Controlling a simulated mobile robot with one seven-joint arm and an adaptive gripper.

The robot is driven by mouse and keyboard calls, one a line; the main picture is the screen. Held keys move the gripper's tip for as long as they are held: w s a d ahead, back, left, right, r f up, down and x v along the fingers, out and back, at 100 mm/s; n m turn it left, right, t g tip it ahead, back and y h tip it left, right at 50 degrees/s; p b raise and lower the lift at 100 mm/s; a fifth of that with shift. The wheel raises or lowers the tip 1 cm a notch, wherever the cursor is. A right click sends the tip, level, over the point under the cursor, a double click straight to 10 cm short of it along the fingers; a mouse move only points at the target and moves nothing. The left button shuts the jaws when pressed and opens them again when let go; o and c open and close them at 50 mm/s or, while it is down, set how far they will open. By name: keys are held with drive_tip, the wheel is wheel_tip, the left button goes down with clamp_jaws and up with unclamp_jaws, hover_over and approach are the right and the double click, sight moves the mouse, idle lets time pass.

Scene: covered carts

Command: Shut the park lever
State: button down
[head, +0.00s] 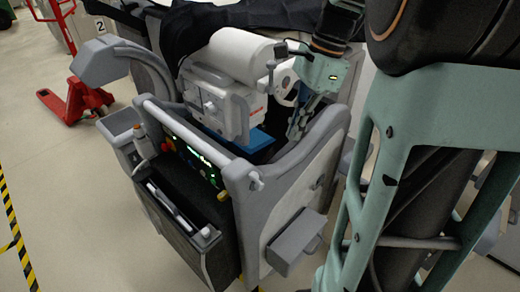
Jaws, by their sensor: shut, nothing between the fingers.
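A grey cart (255,200) stands in the middle of the head view, with a white roll (240,55) and a white and grey machine unit (220,105) on top. A small grey lever-like piece (271,68) sits at the right end of the roll; I cannot tell for sure whether it is the park lever. My gripper (293,133) is shut and empty. It points down inside the cart's right side wall, to the right of the machine unit. Whether its fingertips touch anything is not clear. My arm covers the right part of the view.
A white bar handle (195,140) runs along the cart's front, above a lit control panel (195,155). A grey curved armrest-like part (110,62) sticks out at left. A red pallet jack (75,100) stands behind. Floor at left is clear beside striped tape (15,230).

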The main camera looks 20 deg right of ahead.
approach(257, 182)
drive_tip(key=d+f, duration=0.4)
drive_tip(key=f, duration=0.1)
drive_tip(key=shift+a, duration=2)
drive_tip(key=shift+w+a, duration=0.1)
drive_tip(key=shift+a+h, duration=0.15)
drive_tip(key=shift+h, duration=0.15)
